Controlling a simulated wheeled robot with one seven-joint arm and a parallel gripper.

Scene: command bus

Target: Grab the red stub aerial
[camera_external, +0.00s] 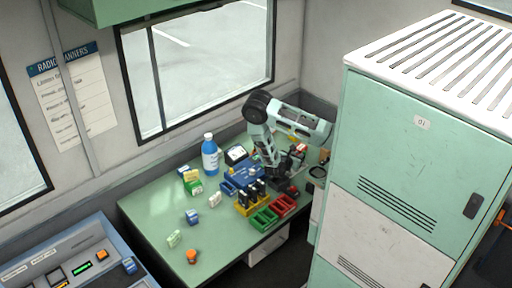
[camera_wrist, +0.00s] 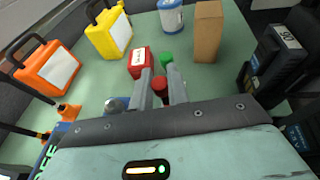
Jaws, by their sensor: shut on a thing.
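The red stub aerial (camera_wrist: 160,84) shows as a small round red top between my fingers in the wrist view. My gripper (camera_wrist: 161,90) is shut on it, one finger on each side. Its lower part is hidden by the gripper body. In the external view my gripper (camera_external: 284,185) is low over the right end of the green table, and the aerial cannot be made out surely there.
In the wrist view a red labelled box (camera_wrist: 140,62) and a green piece (camera_wrist: 167,58) lie just beyond the fingers. A brown box (camera_wrist: 207,32) stands behind. The external view shows a blue bottle (camera_external: 210,158), red bin (camera_external: 284,206) and green bin (camera_external: 263,219).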

